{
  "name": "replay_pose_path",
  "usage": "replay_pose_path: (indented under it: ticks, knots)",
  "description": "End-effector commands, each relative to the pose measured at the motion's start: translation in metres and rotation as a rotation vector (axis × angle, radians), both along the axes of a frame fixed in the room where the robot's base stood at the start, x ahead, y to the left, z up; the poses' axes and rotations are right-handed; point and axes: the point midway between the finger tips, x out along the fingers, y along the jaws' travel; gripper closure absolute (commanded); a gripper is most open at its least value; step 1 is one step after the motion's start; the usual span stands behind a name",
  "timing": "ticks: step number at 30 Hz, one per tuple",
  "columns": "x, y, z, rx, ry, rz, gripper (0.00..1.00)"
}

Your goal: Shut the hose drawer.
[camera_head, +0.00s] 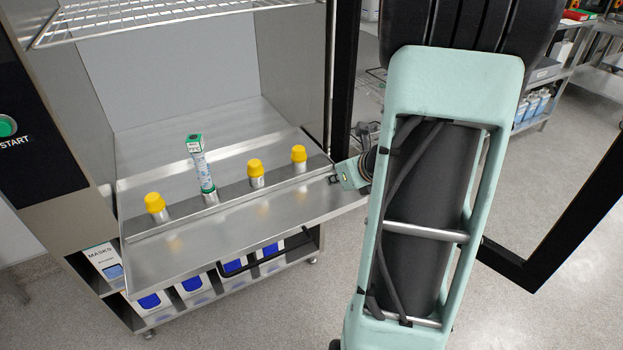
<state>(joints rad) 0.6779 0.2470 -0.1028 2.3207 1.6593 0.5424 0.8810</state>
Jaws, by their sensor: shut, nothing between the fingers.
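The hose drawer appears to be the steel tray (175,258) that sticks out of the washer's open chamber. A steel rail (230,194) across it carries three yellow-capped ports (256,172) and an upright white and green tube (202,168). A black bar handle (268,268) shows below the tray's front edge. My gripper (336,180) is at the right end of the tray and rail, shut and empty. My arm hides part of it, and I cannot tell whether it touches the tray.
A black-framed door (560,235) stands open at the right. A wire rack (150,15) is above the tray. Below is a shelf with several blue and white boxes (192,285) and a masks box (104,262). A start button (6,126) is at the left. Floor is clear in front.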

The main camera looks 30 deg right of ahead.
Motion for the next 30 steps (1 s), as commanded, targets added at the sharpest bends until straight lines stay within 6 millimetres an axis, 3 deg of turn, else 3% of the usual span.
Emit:
replay_pose_path:
  ticks: [5, 16, 22, 30]
  knots:
    - [0.015, 0.000, -0.019, 0.000, 0.002, 0.001, 1.00]
    - [0.070, 0.000, -0.075, -0.002, 0.002, 0.004, 1.00]
    - [0.099, 0.000, -0.069, -0.002, 0.001, 0.004, 1.00]
    - [0.109, 0.000, -0.069, -0.003, 0.001, 0.003, 1.00]
